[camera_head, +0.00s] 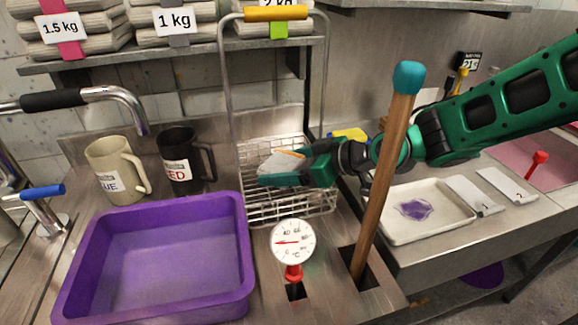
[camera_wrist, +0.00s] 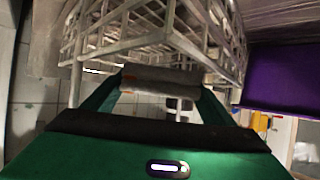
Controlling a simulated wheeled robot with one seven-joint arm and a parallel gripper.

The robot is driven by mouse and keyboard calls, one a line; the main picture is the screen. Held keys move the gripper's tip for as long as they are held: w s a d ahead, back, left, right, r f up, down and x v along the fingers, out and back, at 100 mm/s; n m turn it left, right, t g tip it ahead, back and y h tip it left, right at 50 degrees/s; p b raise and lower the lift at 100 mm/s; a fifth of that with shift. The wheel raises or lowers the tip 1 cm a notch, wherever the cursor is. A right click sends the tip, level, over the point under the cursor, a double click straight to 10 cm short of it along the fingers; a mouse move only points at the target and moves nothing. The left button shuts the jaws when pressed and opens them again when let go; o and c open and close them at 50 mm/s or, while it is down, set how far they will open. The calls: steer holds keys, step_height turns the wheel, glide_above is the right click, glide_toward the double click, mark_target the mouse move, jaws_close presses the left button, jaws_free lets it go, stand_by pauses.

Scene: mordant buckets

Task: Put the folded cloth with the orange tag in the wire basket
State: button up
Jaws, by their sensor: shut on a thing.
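My gripper (camera_head: 285,170) reaches in from the right and is shut on a pale grey folded cloth (camera_head: 276,164) with an orange strip on its upper edge. In the wrist view the cloth (camera_wrist: 160,78) lies across between the fingertips. The wire basket (camera_head: 262,212), with a tall hoop handle and yellow grip, stands on the steel counter. In the head view my gripper and the cloth overlap the basket's opening. The basket's wires (camera_wrist: 150,35) also fill the top of the wrist view. I cannot tell whether the cloth is below the rim.
A purple tub (camera_head: 160,265) stands at left, with a cream mug (camera_head: 115,170) and black mug (camera_head: 178,160) behind it. A dial thermometer (camera_head: 292,240) and a tall teal-capped wooden stick (camera_head: 385,165) stand in front, near my arm. A white tray (camera_head: 425,210) is at right.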

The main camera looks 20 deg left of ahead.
steer(key=shift+f, duration=0.6)
steer(key=o, duration=1.3)
steer(key=shift+r, duration=0.6)
steer(key=v, duration=1.2)
